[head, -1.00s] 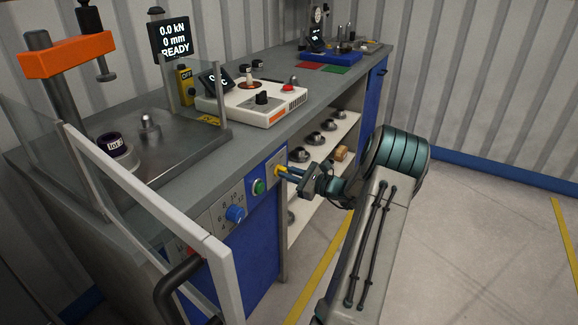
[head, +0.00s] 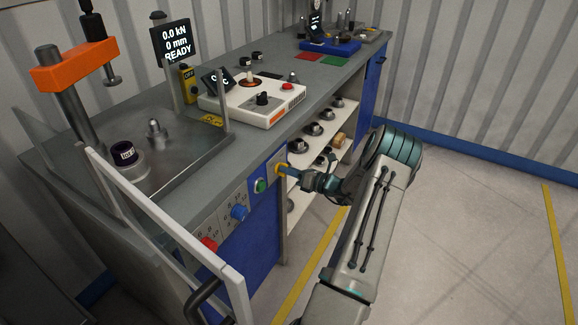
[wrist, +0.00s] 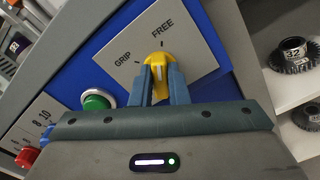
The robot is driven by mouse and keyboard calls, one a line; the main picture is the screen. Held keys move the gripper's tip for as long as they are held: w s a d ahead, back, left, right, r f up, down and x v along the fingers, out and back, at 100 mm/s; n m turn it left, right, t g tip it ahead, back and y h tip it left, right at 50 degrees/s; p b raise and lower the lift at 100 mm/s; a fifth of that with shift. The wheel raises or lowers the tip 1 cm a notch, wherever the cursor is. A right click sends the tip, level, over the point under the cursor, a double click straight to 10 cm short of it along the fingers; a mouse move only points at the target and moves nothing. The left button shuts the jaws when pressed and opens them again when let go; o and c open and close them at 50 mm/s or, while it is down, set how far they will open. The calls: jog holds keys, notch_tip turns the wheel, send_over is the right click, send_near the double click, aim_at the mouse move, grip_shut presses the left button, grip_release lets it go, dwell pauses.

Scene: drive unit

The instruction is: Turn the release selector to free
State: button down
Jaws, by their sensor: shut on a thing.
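The release selector is a yellow knob (wrist: 159,68) on a grey plate (wrist: 150,30) marked GRIP on the left and FREE on the right. In the head view the knob (head: 281,169) shows as a small yellow spot at the tip of my gripper (head: 292,173), on the front of the bench.
A green button (wrist: 97,100) sits just left of the selector. Beyond it are a blue knob (head: 239,212) and a red knob (head: 209,244). Open shelves (head: 322,150) with gears lie to the right. A clear guard with a white frame (head: 165,215) stands at the left.

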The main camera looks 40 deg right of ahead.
jog(key=shift+r+m+p, duration=0.1)
jog(key=shift+m+p, duration=0.25)
jog(key=shift+m, duration=0.25)
jog(key=shift+d, duration=0.1)
jog(key=c, duration=1.4)
grip_release()
jog(key=shift+m, duration=0.3)
jog(key=v, duration=1.4)
jog(key=shift+w, duration=0.15)
